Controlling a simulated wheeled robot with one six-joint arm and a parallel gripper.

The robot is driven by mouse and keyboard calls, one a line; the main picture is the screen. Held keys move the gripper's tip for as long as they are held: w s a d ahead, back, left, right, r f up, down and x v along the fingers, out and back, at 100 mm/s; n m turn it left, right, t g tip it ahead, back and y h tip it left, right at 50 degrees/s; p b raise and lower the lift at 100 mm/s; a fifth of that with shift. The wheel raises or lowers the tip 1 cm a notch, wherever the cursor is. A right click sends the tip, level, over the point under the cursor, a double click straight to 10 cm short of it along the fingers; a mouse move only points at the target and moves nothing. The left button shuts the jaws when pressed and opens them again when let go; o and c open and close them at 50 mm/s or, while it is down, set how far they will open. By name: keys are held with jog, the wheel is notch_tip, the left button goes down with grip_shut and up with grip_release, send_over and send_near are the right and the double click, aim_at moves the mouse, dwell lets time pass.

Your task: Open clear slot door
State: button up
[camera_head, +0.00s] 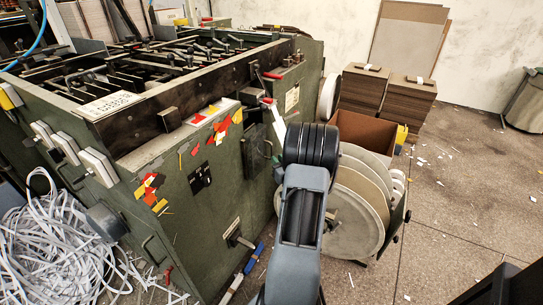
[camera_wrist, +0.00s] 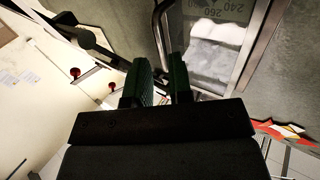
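In the wrist view, a clear pane (camera_wrist: 215,50) in a pale metal frame fills the upper middle, with upside-down numbers and something white showing through it. I take it for the clear slot door; it looks closed. A dark curved bar handle (camera_wrist: 157,28) runs along its left side. My gripper (camera_wrist: 162,78) points at the handle with its two dark green fingers apart. The handle's lower end runs into the gap between the fingers; I cannot tell whether they touch it. In the head view, my arm hides my gripper, and I cannot make out the door clearly.
The green machine (camera_head: 185,190) stands at the left, with red and yellow stickers. Large pale discs (camera_head: 355,205) stand right of my arm. Stacks of greyboard (camera_head: 400,105) stand at the back. White strips (camera_head: 50,250) lie heaped at lower left. The right floor is mostly clear.

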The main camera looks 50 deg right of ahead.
aim_at(272, 153)
jog(key=shift+b+x, duration=0.35)
jog(key=shift+x, duration=2.4)
jog(key=shift+c, duration=0.2)
grip_shut()
jog(key=shift+a, duration=0.1)
